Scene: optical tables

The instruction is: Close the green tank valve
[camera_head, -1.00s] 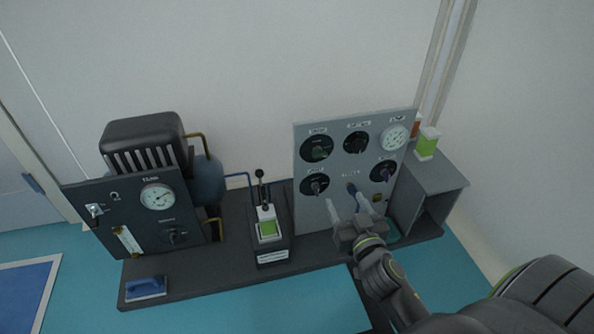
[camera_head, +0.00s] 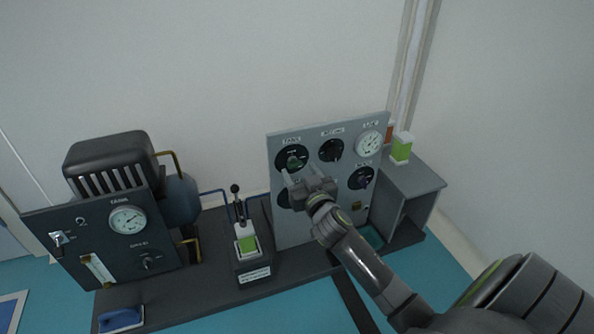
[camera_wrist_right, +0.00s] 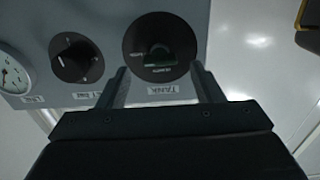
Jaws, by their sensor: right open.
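The green tank valve is a dark round dial with a green knob (camera_head: 292,159), at the upper left of the grey panel (camera_head: 283,230). In the right wrist view the green knob (camera_wrist_right: 158,57) shows upside down above the label "TANK", centred between the fingers. My right gripper (camera_head: 301,173) is open and empty, just below the dial in the head view. In the right wrist view my right gripper (camera_wrist_right: 158,72) has a finger on each side of the dial's lower part. I cannot tell whether the fingers touch it. My left gripper is not in view.
A black knob (camera_head: 331,150) and a white gauge (camera_head: 369,143) sit right of the valve. Another black knob (camera_head: 361,178) is lower right; one lower left is partly hidden by my gripper. A lever unit (camera_head: 247,245) and a dark compressor panel (camera_head: 85,225) stand left.

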